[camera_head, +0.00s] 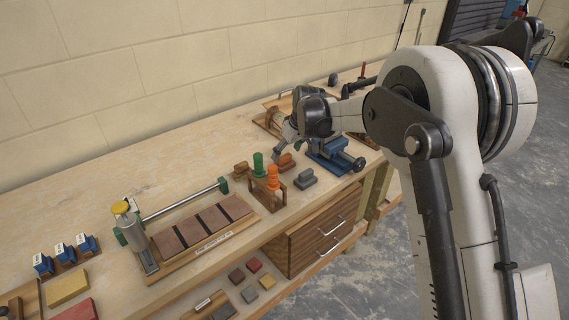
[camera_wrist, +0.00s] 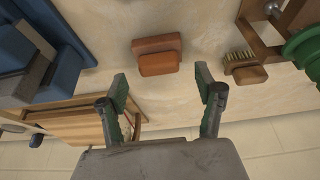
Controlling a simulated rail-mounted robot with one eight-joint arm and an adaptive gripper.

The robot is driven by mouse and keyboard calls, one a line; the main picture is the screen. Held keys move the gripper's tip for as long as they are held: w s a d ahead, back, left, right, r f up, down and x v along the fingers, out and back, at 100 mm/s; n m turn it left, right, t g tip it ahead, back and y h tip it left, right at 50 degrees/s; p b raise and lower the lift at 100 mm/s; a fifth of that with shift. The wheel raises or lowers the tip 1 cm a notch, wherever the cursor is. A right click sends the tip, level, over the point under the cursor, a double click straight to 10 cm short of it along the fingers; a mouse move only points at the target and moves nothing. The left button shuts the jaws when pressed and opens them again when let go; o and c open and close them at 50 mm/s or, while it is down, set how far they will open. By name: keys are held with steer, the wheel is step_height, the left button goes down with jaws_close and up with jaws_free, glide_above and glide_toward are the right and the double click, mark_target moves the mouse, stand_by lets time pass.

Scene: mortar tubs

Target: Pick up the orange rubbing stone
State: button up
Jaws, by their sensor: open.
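The orange rubbing stone (camera_wrist: 158,63) lies on the bench top in the wrist view, a small block with a darker brown-orange part behind it. In the head view, the orange stone (camera_head: 287,161) shows small, between the upright orange handle and the blue vise. My gripper (camera_wrist: 161,88) is open and empty, its two green-padded fingers spread on either side below the stone in the picture. The stone is not between the fingertips. In the head view my gripper (camera_head: 283,151) hangs over the bench just behind the stone, partly hidden by my wrist.
A blue vise (camera_head: 330,156) and a grey block (camera_head: 304,179) stand near the stone. Green (camera_head: 258,164) and orange (camera_head: 272,179) handles stand upright in a wooden holder. A brush (camera_wrist: 243,69) lies right of the stone in the wrist view. Bare bench separates these.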

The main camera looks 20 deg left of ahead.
mark_target(285, 156)
steer(key=x, duration=0.3)
steer(key=shift+w+a+f, duration=0.1)
steer(key=shift+w+f, duration=0.05)
steer(key=shift+f, duration=0.15)
steer(key=shift+c, duration=0.2)
steer(key=c, duration=1.5)
steer(key=shift+o, duration=0.2)
steer(key=shift+r, duration=5.1)
